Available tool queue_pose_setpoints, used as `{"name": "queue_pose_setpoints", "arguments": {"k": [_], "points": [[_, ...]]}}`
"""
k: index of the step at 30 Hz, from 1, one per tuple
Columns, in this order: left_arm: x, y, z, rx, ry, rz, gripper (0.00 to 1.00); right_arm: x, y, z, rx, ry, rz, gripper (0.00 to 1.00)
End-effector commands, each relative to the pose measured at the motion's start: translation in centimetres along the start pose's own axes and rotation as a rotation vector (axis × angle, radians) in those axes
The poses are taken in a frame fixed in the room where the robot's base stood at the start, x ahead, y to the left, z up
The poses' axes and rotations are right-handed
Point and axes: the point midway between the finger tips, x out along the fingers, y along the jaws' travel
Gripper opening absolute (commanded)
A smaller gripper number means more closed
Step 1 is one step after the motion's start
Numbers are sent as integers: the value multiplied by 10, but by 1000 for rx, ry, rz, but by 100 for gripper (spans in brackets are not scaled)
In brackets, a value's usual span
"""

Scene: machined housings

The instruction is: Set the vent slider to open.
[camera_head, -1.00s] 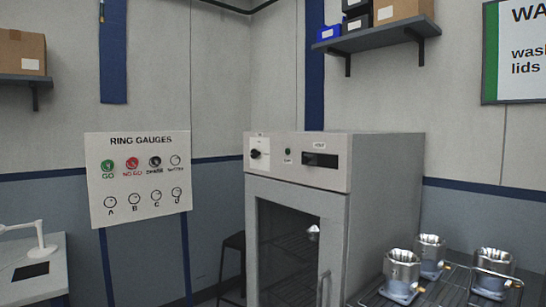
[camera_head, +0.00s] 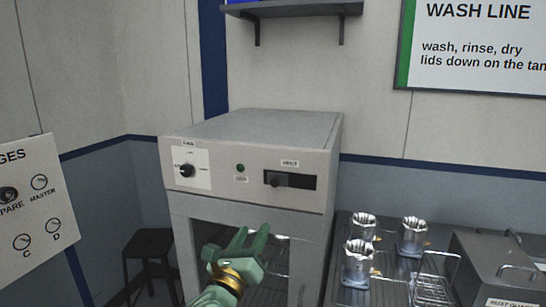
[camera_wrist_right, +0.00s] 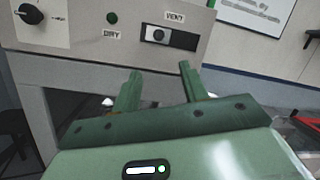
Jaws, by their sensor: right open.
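The vent slider (camera_head: 278,181) is a dark knob at the left end of a black slot on the front panel of a grey cabinet (camera_head: 262,130), under a "VENT" label. It also shows in the right wrist view (camera_wrist_right: 158,36), at the left of its slot. No open or shut marking is legible. My right gripper (camera_head: 252,238) is green, open and empty. It is in front of the cabinet, below the slider and apart from it. In the right wrist view the fingers (camera_wrist_right: 160,76) point up toward the panel. My left gripper is not in view.
A rotary knob (camera_head: 187,171) and a small green lamp (camera_head: 240,168) are left of the slider on the same panel. The cabinet has a glazed door below. Metal housings (camera_head: 358,262) stand on a rack at the right. A dark stool (camera_head: 148,246) stands at the left.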

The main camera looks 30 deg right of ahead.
Motion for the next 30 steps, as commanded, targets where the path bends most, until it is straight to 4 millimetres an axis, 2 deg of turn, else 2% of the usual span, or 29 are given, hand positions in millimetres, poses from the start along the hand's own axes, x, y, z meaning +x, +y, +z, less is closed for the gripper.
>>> {"name": "queue_pose_setpoints", "arguments": {"k": [1,3,6,11,24,30], "points": [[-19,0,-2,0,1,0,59,5,-15,30,148,71,16,44],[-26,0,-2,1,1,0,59,4,-20,44,295,158,47,44],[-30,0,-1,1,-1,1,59,3,-22,53,400,226,77,44],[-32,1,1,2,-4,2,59,20,-19,48,422,244,82,44],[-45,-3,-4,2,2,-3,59,124,-5,25,415,243,79,44],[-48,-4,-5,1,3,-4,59,150,-1,18,417,244,82,44]]}}
